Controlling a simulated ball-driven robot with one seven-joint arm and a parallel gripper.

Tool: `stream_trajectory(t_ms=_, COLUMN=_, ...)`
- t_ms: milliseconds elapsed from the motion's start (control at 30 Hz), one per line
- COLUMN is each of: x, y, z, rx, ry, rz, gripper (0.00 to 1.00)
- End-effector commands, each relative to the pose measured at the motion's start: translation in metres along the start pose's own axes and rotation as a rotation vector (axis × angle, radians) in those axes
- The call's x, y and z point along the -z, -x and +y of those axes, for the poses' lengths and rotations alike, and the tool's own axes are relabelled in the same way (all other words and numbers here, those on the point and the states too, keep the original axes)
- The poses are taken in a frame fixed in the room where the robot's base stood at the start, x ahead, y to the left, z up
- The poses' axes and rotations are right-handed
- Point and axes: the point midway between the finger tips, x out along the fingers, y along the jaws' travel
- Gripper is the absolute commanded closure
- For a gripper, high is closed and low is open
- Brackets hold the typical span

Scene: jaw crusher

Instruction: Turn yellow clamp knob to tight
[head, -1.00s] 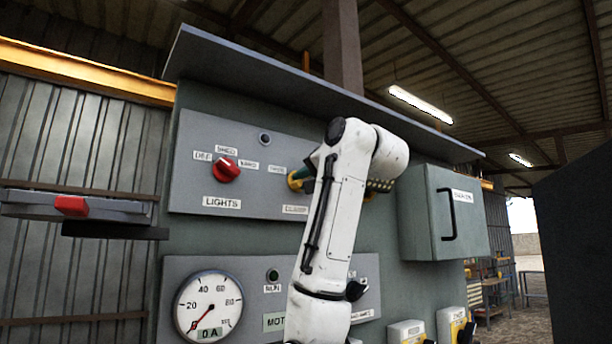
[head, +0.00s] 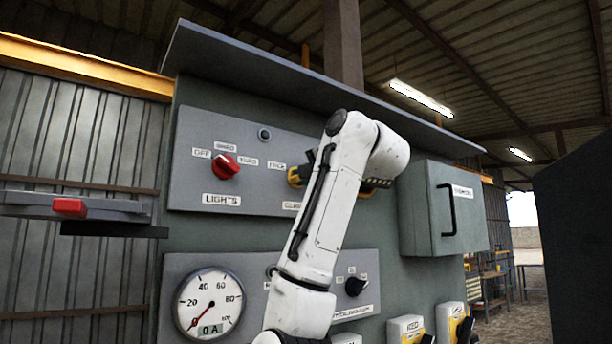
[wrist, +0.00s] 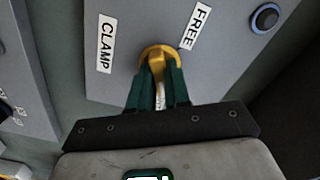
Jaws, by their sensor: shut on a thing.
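The yellow clamp knob (wrist: 159,54) is on a grey panel in the wrist view. The FREE label (wrist: 195,27) is to its upper right and the CLAMP label (wrist: 106,45) to its left. My gripper (wrist: 158,84) has its two green fingers on either side of the knob's yellow grip and is shut on it. Which mark the knob points at I cannot tell. In the head view, a bit of the yellow knob (head: 293,178) shows left of my arm, which hides most of it and of my gripper.
On the same panel are a red LIGHTS knob (head: 225,166) and a small lamp (head: 264,134). Below are a gauge (head: 209,303) and a black selector (head: 355,287). A grey box with a handle (head: 445,210) juts out at right. An overhanging roof (head: 300,85) tops the cabinet.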

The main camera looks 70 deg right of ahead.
Motion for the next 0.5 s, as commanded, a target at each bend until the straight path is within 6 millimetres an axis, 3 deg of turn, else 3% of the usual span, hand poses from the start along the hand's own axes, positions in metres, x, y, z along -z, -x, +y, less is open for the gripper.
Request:
stream_trajectory(t_ms=300, x=0.0002, y=-0.0001, z=0.0012, rx=-0.003, ry=-0.002, rz=0.0, gripper=0.57)
stream_trajectory(t_ms=500, x=0.0003, y=0.0002, z=0.0006, rx=-0.001, ry=-0.001, rz=0.001, gripper=0.57)
